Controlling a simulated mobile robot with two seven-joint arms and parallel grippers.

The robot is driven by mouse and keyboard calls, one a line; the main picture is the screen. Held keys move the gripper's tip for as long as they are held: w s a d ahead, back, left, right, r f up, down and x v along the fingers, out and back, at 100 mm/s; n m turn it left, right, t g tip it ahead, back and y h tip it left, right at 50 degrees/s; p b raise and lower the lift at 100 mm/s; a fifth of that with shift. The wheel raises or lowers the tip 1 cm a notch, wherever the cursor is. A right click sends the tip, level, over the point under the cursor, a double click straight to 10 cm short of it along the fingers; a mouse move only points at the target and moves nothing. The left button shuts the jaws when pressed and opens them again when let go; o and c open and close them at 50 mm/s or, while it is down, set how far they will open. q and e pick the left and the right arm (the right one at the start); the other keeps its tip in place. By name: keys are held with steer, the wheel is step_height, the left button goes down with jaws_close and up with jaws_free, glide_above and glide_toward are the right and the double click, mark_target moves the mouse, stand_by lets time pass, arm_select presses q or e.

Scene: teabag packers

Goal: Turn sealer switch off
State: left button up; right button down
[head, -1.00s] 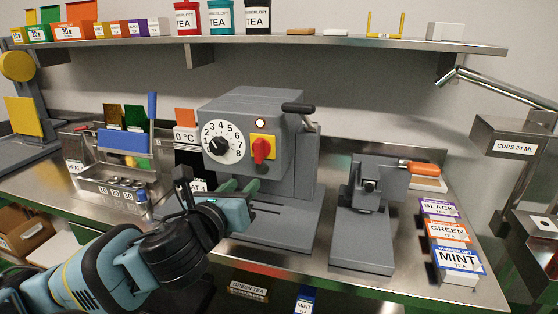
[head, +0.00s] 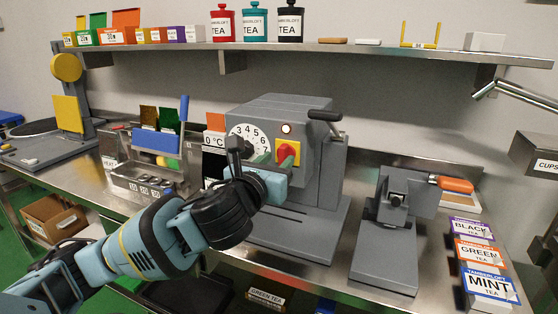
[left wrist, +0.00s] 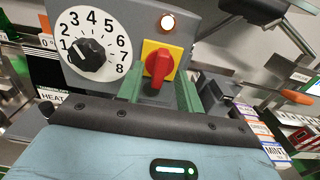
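The grey sealer (head: 310,118) stands on the steel bench. Its red rotary switch (head: 286,153) sits on a yellow plate beside the white numbered dial (head: 246,131). In the left wrist view the switch (left wrist: 160,66) has its handle near upright, leaning slightly. The indicator lamp (left wrist: 167,22) above it glows; the lamp also shows lit in the head view (head: 286,129). My left gripper (head: 275,161) is in front of the switch. In the left wrist view its green fingers (left wrist: 160,92) are apart, one on each side below the switch; contact cannot be told. My right gripper is not in view.
The sealer's black-handled lever (head: 325,115) juts out at upper right. A grey press with an orange handle (head: 456,184) stands to the right, with tea boxes (head: 487,285) beyond. A steel holder with a blue part (head: 155,140) stands left. A shelf (head: 330,47) runs above.

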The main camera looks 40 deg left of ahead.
arm_select(q)
steer(key=shift+x, duration=0.8)
steer(key=shift+c, duration=0.3)
